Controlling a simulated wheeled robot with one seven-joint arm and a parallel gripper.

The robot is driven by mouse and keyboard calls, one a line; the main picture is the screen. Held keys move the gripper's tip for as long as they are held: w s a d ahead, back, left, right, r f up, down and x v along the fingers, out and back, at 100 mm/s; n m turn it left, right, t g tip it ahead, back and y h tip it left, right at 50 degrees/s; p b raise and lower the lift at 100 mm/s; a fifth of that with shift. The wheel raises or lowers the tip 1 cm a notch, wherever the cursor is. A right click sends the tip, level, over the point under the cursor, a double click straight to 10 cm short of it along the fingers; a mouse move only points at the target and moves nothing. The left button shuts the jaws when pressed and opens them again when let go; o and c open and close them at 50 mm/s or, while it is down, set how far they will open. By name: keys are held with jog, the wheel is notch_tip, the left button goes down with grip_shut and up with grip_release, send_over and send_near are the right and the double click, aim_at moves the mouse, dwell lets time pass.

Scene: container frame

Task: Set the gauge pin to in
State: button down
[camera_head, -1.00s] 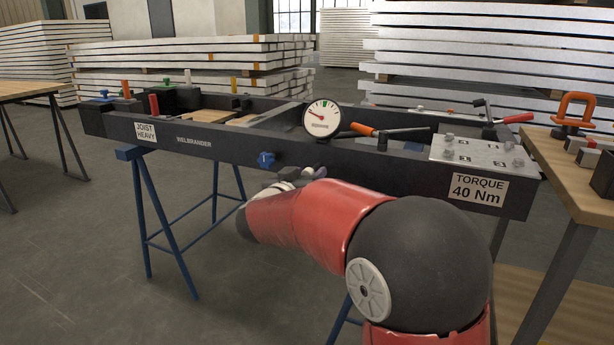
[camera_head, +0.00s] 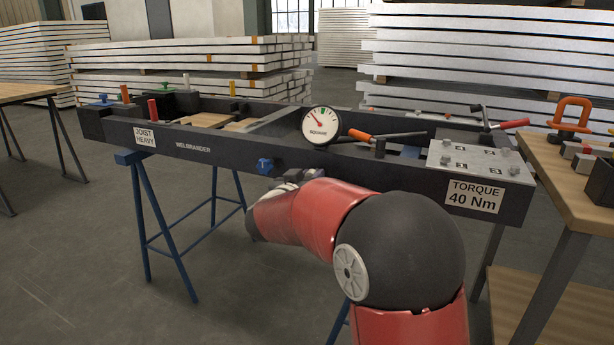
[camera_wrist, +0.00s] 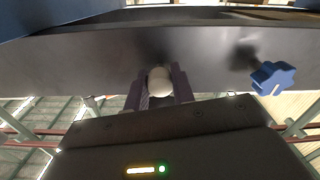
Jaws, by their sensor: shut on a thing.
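In the wrist view, my gripper (camera_wrist: 159,90) has its two dark purple fingers on either side of a pale rounded knob (camera_wrist: 159,78), which I take to be the gauge pin. It is shut on this knob, close against the dark front face of the frame (camera_wrist: 90,62). How far the pin stands in or out is hidden by the fingers. In the head view, my red arm mostly hides the gripper, and the pin cannot be made out. The round white dial gauge (camera_head: 321,133) stands on the frame above, its red needle pointing up and left.
A blue star knob (camera_wrist: 273,78) sticks out of the front face right of my gripper; it also shows in the head view (camera_head: 264,165). A torque plate (camera_head: 470,158) and an orange-handled tool (camera_head: 357,135) lie on the frame. A wooden bench (camera_head: 570,180) stands at right.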

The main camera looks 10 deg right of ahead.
jog(key=c, duration=1.2)
grip_release()
jog(key=shift+o, duration=0.2)
jog(key=v, duration=0.8)
jog(key=shift+r, duration=0.1)
